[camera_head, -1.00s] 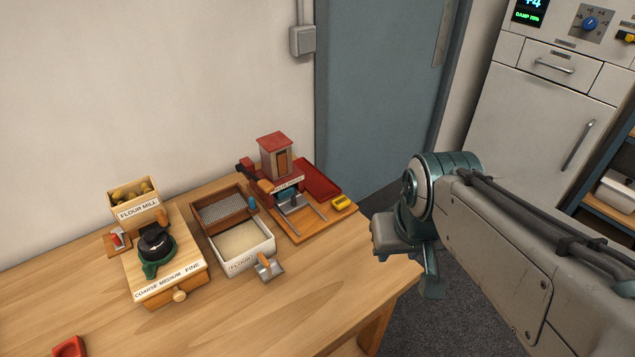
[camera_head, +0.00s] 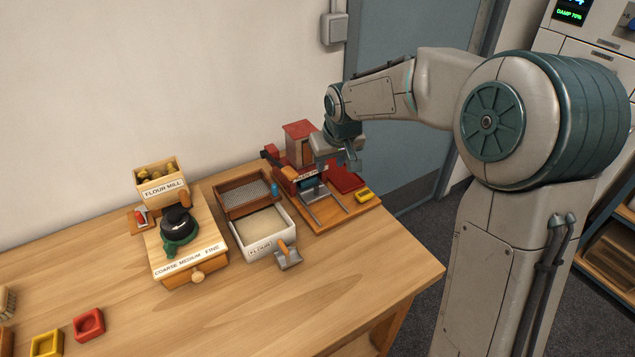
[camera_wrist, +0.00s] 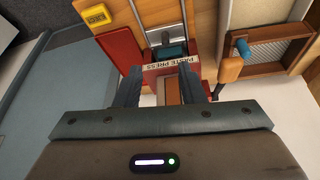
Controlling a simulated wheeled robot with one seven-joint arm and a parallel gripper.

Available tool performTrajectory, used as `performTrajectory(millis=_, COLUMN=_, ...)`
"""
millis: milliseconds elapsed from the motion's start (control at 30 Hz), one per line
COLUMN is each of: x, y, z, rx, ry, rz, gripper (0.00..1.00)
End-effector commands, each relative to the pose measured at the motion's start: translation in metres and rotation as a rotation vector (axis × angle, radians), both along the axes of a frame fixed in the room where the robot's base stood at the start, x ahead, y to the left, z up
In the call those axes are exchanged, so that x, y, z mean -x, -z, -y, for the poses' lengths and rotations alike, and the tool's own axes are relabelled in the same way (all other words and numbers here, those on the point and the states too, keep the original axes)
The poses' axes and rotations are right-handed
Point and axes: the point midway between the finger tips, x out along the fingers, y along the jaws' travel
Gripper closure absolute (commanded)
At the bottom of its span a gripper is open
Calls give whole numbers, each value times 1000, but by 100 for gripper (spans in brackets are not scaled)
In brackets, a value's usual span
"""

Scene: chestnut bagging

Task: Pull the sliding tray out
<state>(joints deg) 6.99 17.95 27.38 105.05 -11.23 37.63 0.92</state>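The paste press is a red housing (camera_head: 299,133) on a wooden base at the back right of the table; its "PASTE PRESS" label (camera_wrist: 170,66) shows in the wrist view. Two metal rails run out from its front, with a blue-teal piece (camera_head: 310,182) at their inner end, also in the wrist view (camera_wrist: 172,50); this seems to be the sliding tray, pushed in. My gripper (camera_head: 338,160) hangs over the press. In the wrist view its fingers (camera_wrist: 163,90) are apart, with the press top showing between them and nothing gripped. Contact with the press cannot be told.
A white flour box (camera_head: 263,230) with a scoop (camera_head: 288,258) and a sieve (camera_head: 248,193) stand left. The flour mill (camera_head: 187,245) is further left.

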Motion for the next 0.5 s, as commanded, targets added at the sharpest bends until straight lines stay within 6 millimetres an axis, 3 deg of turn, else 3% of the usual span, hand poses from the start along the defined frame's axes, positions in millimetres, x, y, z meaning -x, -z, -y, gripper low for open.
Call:
performTrajectory(millis=267, x=-17, y=14, z=-14, rx=-29, ry=-19, rz=2, gripper=64)
performTrajectory(millis=500, x=-29, y=47, z=-20, rx=-29, ry=-19, rz=0, gripper=64)
